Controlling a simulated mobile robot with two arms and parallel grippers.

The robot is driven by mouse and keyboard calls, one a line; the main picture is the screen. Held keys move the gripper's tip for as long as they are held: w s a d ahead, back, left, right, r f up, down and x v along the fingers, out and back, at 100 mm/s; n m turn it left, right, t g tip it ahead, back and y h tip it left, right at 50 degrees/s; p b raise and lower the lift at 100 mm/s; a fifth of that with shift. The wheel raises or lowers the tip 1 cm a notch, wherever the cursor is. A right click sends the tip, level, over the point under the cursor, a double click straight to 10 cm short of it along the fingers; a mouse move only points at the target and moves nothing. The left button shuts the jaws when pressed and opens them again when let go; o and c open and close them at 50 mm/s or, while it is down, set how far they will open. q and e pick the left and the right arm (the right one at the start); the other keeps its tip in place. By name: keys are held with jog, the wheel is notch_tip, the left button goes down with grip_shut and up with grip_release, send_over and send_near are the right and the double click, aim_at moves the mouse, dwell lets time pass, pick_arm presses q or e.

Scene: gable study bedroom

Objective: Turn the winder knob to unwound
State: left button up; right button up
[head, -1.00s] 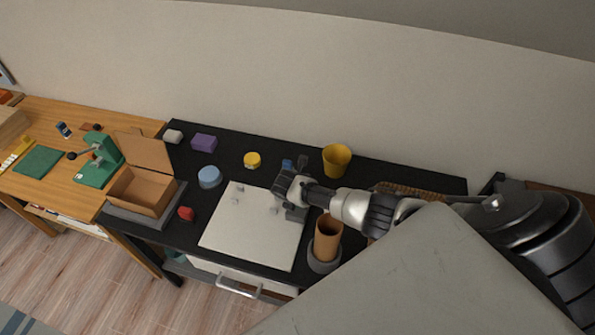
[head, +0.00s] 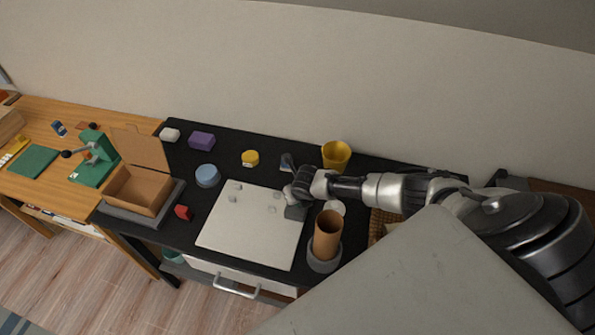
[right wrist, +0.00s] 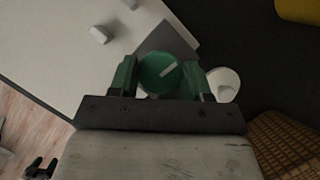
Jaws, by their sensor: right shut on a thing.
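The winder is a grey block (head: 295,212) at the right edge of the white board on the black desk. In the right wrist view its round green knob (right wrist: 158,72) carries a white pointer line, aimed up and right. My right gripper (right wrist: 158,80) is shut on the knob, one finger on each side. In the head view my right gripper (head: 293,196) hides the knob. The labels for the knob's positions cannot be read. A small dark two-pronged shape at the lower left of the right wrist view looks like my left gripper (right wrist: 42,166), its prongs apart and empty.
The white board (head: 245,235) lies left of the winder. A brown cup (head: 327,235) in a grey holder and a white round piece (head: 336,207) stand close by on the right. A yellow cup (head: 336,155) stands behind. A wicker basket (head: 377,228) sits under my arm.

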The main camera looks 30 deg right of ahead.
jog(key=shift+n+b, duration=0.3)
jog(key=shift+n, duration=0.3)
jog(key=shift+r, duration=0.1)
jog(key=o, duration=0.9)
jog(key=b+v, duration=0.1)
jog(key=v, duration=0.9)
jog(key=shift+d+r, duration=0.25)
jog(key=shift+r, duration=0.1)
jog(key=shift+a+y, duration=0.1)
jog(key=shift+y, duration=0.2)
